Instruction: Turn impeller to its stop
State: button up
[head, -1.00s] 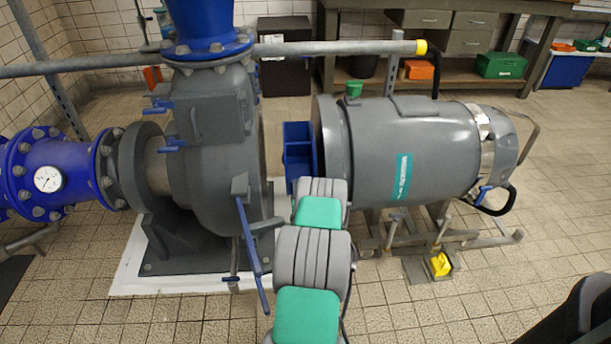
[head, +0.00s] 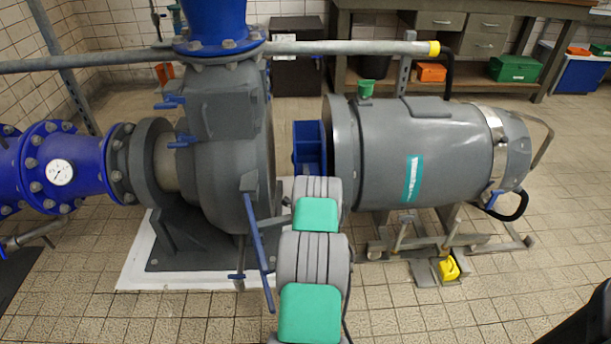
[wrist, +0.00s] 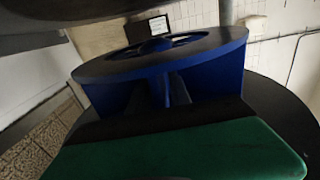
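The blue impeller (head: 309,147) is on the left end of the grey motor unit (head: 430,145), facing the gap beside the grey pump casing (head: 218,150). In the wrist view the impeller (wrist: 165,68) fills the middle, with a round rim plate, a hub and vanes. My gripper (wrist: 172,122) shows there only as a green pad with a black edge, low in the picture and overlapping the impeller's lower part. Whether it touches a vane cannot be told. In the head view my arm reaches up to the gap and hides the gripper. Its finger opening does not show.
A blue lever (head: 258,250) stands out from the pump casing, close left of my arm. A grey horizontal pipe (head: 350,48) crosses behind. The motor stands on a grey wheeled frame (head: 440,243) with a yellow part (head: 448,268).

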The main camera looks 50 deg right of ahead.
grip_shut()
dwell(1.1)
